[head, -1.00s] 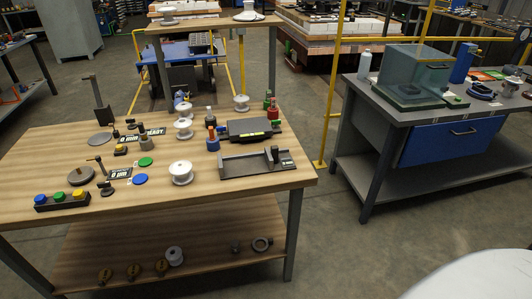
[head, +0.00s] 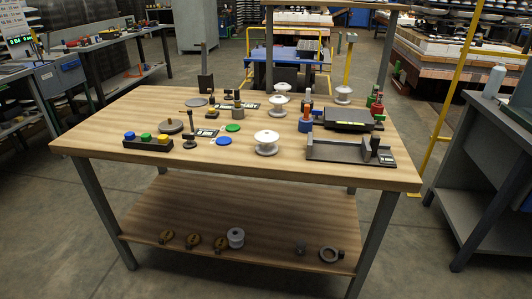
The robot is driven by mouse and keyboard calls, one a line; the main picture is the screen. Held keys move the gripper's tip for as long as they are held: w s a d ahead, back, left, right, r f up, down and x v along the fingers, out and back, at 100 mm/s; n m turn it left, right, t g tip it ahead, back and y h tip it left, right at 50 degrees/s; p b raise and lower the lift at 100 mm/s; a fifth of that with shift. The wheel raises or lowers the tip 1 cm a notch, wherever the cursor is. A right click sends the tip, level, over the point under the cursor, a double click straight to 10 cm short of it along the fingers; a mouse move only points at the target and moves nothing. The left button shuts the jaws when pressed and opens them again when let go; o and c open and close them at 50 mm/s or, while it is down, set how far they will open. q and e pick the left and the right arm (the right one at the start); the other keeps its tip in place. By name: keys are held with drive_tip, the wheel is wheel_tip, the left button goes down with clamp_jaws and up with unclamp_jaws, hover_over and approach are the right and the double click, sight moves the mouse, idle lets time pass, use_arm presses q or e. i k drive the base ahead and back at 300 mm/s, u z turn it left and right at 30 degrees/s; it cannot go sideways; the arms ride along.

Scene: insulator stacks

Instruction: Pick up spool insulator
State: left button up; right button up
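Several white spool insulators stand upright on the wooden workbench (head: 110,131). The nearest spool insulator (head: 266,142) is right of the blue disc. Behind it stand another spool insulator (head: 277,106) and, farther back, one partly hidden spool (head: 281,89). One more white spool (head: 343,94) is at the bench's far right edge. A grey spool-shaped part (head: 235,238) lies on the lower shelf. Neither of my grippers shows in the head view.
A button box (head: 147,143), green disc (head: 233,128), blue disc (head: 224,141), black fixture (head: 350,150) and dark tray (head: 348,119) are on the bench. A grey table (head: 485,165) stands at right. Bare floor (head: 400,260) lies between the tables.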

sight(266, 139)
drive_tip(key=u, duration=1.45)
drive_tip(key=i, duration=2)
drive_tip(key=z, duration=2.45)
